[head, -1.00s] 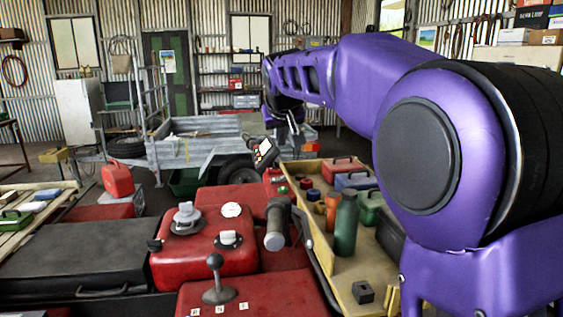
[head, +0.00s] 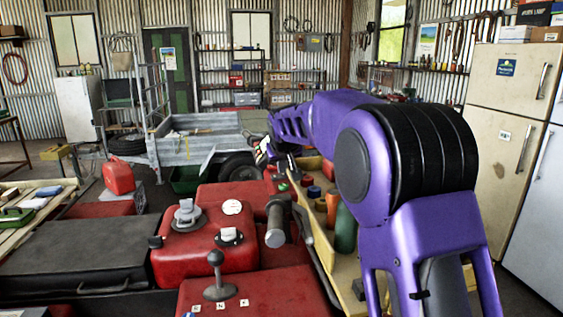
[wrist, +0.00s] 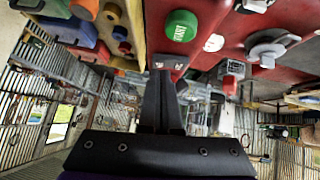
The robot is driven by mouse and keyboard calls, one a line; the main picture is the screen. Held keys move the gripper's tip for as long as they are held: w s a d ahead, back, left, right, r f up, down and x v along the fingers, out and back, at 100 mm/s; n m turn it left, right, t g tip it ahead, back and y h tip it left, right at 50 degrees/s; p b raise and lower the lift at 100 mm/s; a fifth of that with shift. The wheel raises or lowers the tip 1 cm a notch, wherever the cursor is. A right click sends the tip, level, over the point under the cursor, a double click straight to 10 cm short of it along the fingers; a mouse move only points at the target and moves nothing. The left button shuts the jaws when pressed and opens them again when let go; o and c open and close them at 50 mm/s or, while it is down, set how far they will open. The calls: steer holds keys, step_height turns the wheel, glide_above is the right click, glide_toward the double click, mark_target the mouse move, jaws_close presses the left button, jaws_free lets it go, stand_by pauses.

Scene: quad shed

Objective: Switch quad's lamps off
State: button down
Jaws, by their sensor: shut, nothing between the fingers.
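The red quad's bodywork (head: 205,245) fills the lower middle of the head view. It carries a gear lever (head: 216,275), a grey cap (head: 187,213) and a handlebar grip (head: 276,225). My gripper (wrist: 160,75) is shut and empty; its fingertips are close to red bodywork in the wrist view. There, a green button marked START (wrist: 180,27) lies just beyond the tips, with a white round label (wrist: 213,42) beside it and a grey knob (wrist: 268,48) to the right. In the head view my gripper is small and partly hidden near the handlebar. I cannot tell which control works the lamps.
A wooden tray or bench (head: 318,235) with bottles and cans, including a green bottle (head: 345,230), stands right of the quad. A grey trailer (head: 195,150) stands behind. A cream fridge (head: 505,130) is at right. A black case (head: 80,255) lies at left.

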steer(key=shift+d+f, duration=0.3)
steer(key=shift+y, duration=0.3)
steer(key=shift+a+f, duration=0.1)
steer(key=shift+s+a, duration=0.1)
steer(key=shift+a, duration=0.1)
steer(key=shift+s+a, duration=0.15)
steer(key=shift+a, duration=0.55)
